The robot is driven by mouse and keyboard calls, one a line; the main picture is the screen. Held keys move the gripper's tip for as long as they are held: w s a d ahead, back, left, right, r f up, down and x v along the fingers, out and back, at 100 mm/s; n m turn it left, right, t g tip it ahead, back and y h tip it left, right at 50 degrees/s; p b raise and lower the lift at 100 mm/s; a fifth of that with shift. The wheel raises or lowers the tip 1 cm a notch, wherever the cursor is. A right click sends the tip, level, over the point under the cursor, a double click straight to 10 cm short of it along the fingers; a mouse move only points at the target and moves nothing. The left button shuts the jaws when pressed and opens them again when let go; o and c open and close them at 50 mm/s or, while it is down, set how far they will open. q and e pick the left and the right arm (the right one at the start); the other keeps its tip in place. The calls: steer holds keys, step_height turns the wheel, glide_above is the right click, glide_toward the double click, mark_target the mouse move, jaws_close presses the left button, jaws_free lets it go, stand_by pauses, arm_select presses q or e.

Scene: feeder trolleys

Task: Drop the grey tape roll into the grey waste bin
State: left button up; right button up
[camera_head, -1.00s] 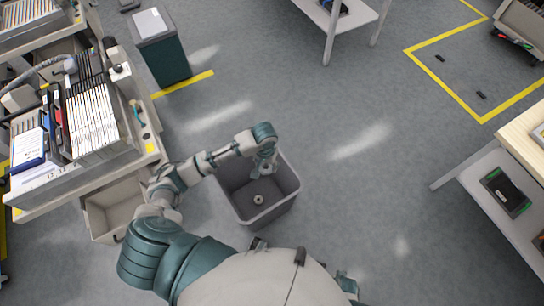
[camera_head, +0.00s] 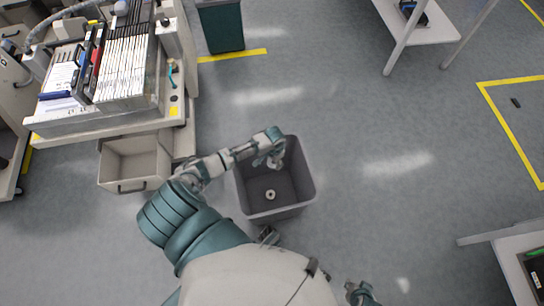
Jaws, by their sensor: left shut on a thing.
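The grey waste bin (camera_head: 312,188) stands open on the floor in the middle of the head view. My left gripper (camera_head: 274,164) is over the bin's opening, near its back wall. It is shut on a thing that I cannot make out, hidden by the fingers. A small pale, ring-shaped roll (camera_head: 271,194) with a dark centre shows inside the bin below the gripper, apparently on the bin's floor and apart from the fingers. I cannot tell whether it is the grey tape roll. My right gripper (camera_head: 360,293) shows only partly at the bottom edge, and its jaws are unclear.
A trolley (camera_head: 110,122) loaded with upright feeders stands at the left, with a beige open box (camera_head: 133,165) below it. A dark green container (camera_head: 221,28) stands behind. A white table (camera_head: 425,27) is at upper right, another (camera_head: 505,242) at lower right. The floor right of the bin is clear.

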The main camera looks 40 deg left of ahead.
mark_target(270, 165)
arm_select(q)
steer(key=a+f, duration=0.1)
steer(key=s+a+f, duration=0.1)
steer(key=f, duration=0.1)
steer(key=shift+a+f+b, duration=0.3)
steer(key=shift+b, duration=0.05)
steer(key=shift+s+d+f+b, duration=0.1)
steer(key=shift+d+f+b, duration=0.35)
steer(key=shift+d+b, duration=0.25)
steer(key=f+b, duration=0.2)
steer(key=a+f+b, duration=0.1)
steer(key=f+b, duration=0.1)
steer(key=shift+a+f, duration=0.2)
steer(key=shift+f, duration=0.15)
steer(key=o, duration=0.9)
steer(key=shift+d+r, duration=0.1)
steer(key=shift+d, duration=0.15)
steer(key=shift+o, duration=0.5)
steer(key=shift+d, duration=0.15)
arm_select(e)
steer(key=w+a+r+t+y, duration=0.1)
steer(key=w+a+r+t, duration=0.1)
steer(key=w+r+t, duration=0.3)
steer(key=w+a+r+t+y, duration=0.2)
steer(key=w+r+t, duration=0.4)
steer(key=w, duration=0.4)
steer(key=shift+a+t, duration=0.4)
steer(key=shift+a, duration=0.4)
